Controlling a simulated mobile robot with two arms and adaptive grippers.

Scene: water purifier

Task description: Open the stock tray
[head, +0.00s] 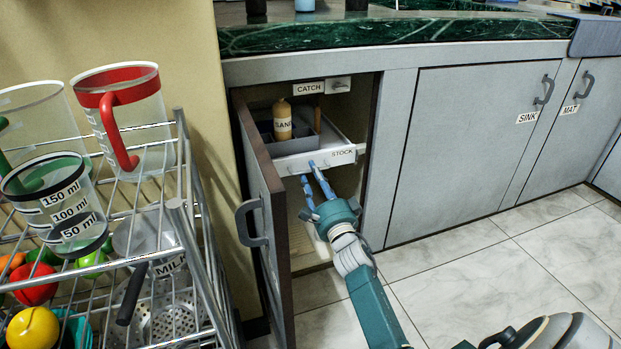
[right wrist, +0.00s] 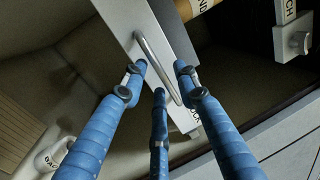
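The stock tray (head: 342,154) is a light drawer with a STOCK label, inside the open cabinet below the counter. It is far enough out that dark dividers and a tan bottle (head: 282,122) inside show. Its metal bar handle (right wrist: 157,68) shows in the right wrist view. My right gripper (head: 314,181) is at the tray's front. In the right wrist view its blue fingers (right wrist: 160,78) are spread around the handle, with gaps between the tips; firm contact is not clear. My left gripper is out of view.
The open cabinet door (head: 267,205) stands to the left of my right gripper. A wire rack (head: 186,190) with jugs stands at the left.

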